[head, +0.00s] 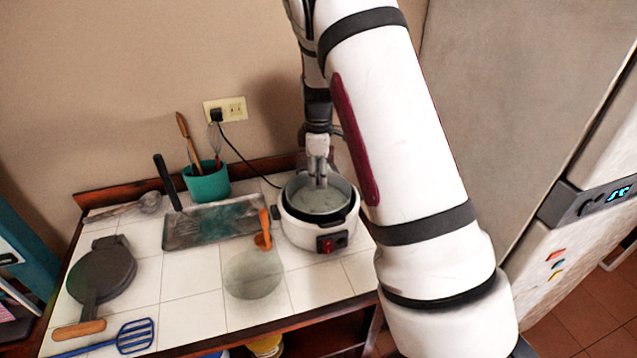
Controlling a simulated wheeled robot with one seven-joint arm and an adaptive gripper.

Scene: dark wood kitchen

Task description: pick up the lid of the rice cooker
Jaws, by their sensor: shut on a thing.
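The white rice cooker (300,231) stands at the right end of the tiled counter, with a dark rim and a red switch on its front. Its round grey-green, glassy lid (337,203) shows at the top, within the rim. My gripper (318,184) points down over the middle of the lid, with its fingers close together and shut on the lid's centre. The fingers hide the gripped part. I cannot tell whether the lid is clear of the cooker.
A see-through disc (253,275) and an orange-handled tool (263,232) lie left of the cooker. A tray (215,226), a teal utensil pot (207,183), a dark round pan (101,272) and a blue spatula (135,336) are farther left. A black cord (240,153) runs from the wall socket.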

